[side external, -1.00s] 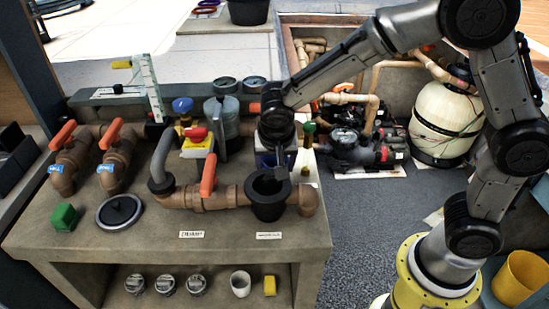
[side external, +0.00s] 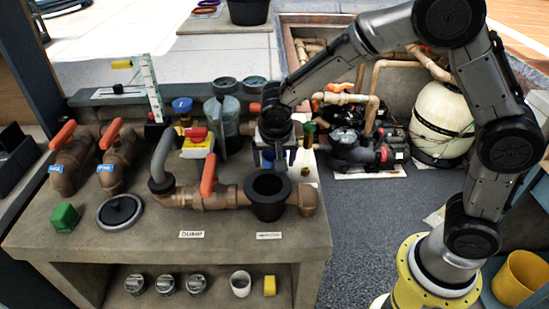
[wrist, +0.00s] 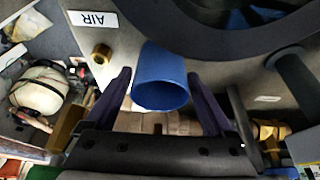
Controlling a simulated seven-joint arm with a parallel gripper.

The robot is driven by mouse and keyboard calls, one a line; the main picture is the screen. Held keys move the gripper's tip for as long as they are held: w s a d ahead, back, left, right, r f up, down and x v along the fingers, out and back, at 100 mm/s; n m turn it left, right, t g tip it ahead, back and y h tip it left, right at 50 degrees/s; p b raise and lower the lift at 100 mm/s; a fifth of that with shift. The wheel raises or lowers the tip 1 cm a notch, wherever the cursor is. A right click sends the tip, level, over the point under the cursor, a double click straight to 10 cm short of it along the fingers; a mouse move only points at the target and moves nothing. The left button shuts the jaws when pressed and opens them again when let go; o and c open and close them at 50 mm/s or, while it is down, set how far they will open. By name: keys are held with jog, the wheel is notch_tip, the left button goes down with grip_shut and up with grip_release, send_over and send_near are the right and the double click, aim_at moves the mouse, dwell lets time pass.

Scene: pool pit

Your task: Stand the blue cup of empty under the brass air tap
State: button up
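The blue cup (wrist: 160,82) is between my two fingers in the wrist view, its open mouth facing the camera. Thin gaps seem to show beside it, so my gripper (wrist: 160,92) looks open around the cup. Whether a finger touches it is hard to tell. In the side view my gripper (side external: 276,155) points down behind the black pot, with a bit of blue between its fingers; most of the cup is hidden there. A round brass fitting (wrist: 102,56), probably the air tap, lies left of the cup beside a label reading AIR (wrist: 93,19).
The black open pot (side external: 268,190) stands close in front of my gripper, joined to brown pipework. An orange-handled valve (side external: 208,175) is to its left.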

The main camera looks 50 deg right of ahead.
jog(key=shift+o, duration=0.5)
jog(key=shift+r, duration=0.1)
jog(key=shift+a+r, duration=0.1)
jog(key=shift+r, duration=0.25)
jog(key=v, duration=1.1)
jog(key=s+d+r+n+t+y, duration=0.1)
jog(key=s+d+n, duration=0.3)
jog(key=s, duration=0.7)
jog(key=s+d+r+n+t+y, duration=0.1)
jog(key=s+d+n, duration=0.3)
jog(key=s, duration=0.7)
jog(key=shift+s+r+n+y, duration=0.4)
jog(key=shift+r+n+y, duration=0.1)
jog(key=shift+y, duration=0.1)
jog(key=shift+c, duration=0.2)
